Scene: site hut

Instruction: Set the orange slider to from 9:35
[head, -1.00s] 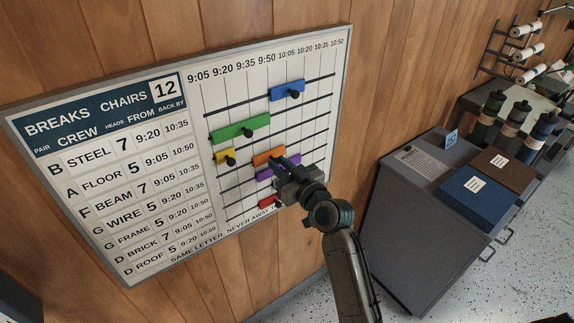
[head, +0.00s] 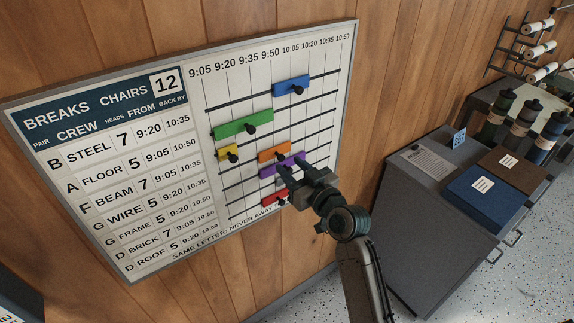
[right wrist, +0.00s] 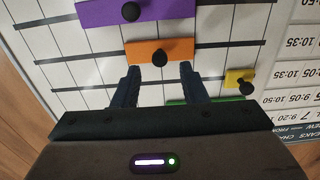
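The orange slider (head: 274,152), with a dark round knob, sits on a rail of the wall board (head: 352,60), right of the yellow slider and above the purple one. It also shows in the right wrist view (right wrist: 142,49), where the picture is upside down. My right gripper (head: 284,172) is open and empty in front of the board, below the orange slider in the head view. In the right wrist view its two fingertips (right wrist: 158,68) stand apart, either side of the orange knob's lower part. Whether they reach the knob's depth cannot be told. My left gripper is not in view.
Purple (head: 270,171), yellow (head: 226,153), green (head: 230,131), blue (head: 285,91) and red (head: 270,200) sliders sit on other rails. The purple slider is close below the orange one. A grey cabinet (head: 400,235) stands right of the board.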

